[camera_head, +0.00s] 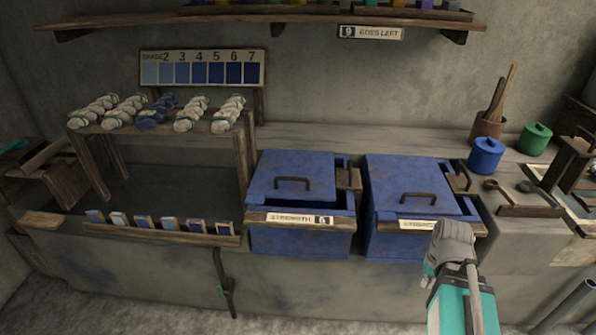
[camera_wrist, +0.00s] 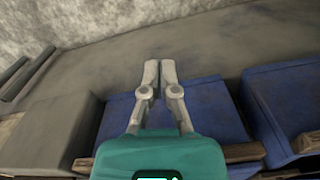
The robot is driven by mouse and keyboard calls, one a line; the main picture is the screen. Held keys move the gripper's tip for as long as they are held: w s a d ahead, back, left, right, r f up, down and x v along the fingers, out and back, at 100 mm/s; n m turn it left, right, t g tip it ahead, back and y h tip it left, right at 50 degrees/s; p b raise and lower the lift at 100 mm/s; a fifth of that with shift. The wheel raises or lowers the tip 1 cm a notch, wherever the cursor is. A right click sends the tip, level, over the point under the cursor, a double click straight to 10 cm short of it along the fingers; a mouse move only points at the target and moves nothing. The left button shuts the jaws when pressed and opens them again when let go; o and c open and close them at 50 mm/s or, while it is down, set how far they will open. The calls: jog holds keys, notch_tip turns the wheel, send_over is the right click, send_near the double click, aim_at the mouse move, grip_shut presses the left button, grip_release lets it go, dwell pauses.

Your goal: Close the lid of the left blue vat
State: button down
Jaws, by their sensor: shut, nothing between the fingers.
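The left blue vat (camera_head: 300,240) stands in the middle of the head view. Its blue lid (camera_head: 265,182), with a dark bar handle (camera_head: 293,181), lies over the top, but dark gaps show along the front and right side. A "STRENGTH" board (camera_head: 300,219) crosses its front. My gripper (camera_head: 455,232) is in front of the right blue vat (camera_head: 385,240), right of the left vat and apart from it. The wrist view shows my gripper (camera_wrist: 160,72) with its fingers together and nothing held, with blue vat surfaces (camera_wrist: 215,105) behind it.
The right vat's lid (camera_head: 400,178) also shows dark gaps. A blue pot (camera_head: 486,155) and a green pot (camera_head: 535,138) stand at the right. A rack with yarn skeins (camera_head: 190,118) stands left of the vats. A wooden shelf (camera_head: 230,22) spans the wall above.

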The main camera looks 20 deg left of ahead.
jog(key=w+a+r+n+y+p, duration=0.3)
jog(key=w+a+r+n+p, duration=0.2)
jog(key=a, duration=0.6)
jog(key=w+a+r+n+g+y+p, duration=0.1)
jog(key=w+a+r+n+p, duration=0.5)
jog(key=a+r, duration=0.6)
jog(key=w+a+r+n+y+p, duration=0.4)
jog(key=w+a+r+n+p, duration=0.2)
jog(key=a, duration=0.6)
notch_tip(320, 180, up, 3)
jog(key=n+p, duration=0.2)
jog(key=n, duration=0.1)
jog(key=shift+w+f+n+y+p, duration=0.15)
jog(key=shift+n+y+p, duration=0.15)
jog(key=shift+n+p, duration=0.1)
jog(key=shift+a+f, duration=0.1)
jog(key=b, duration=0.8)
send_over(296, 178)
notch_tip(296, 178, down, 7)
jog(key=shift+a+f, duration=0.15)
jog(key=shift+f, duration=0.05)
jog(key=shift+f+b, duration=1.55)
jog(key=shift+f, duration=0.2)
jog(key=shift+f, duration=0.15)
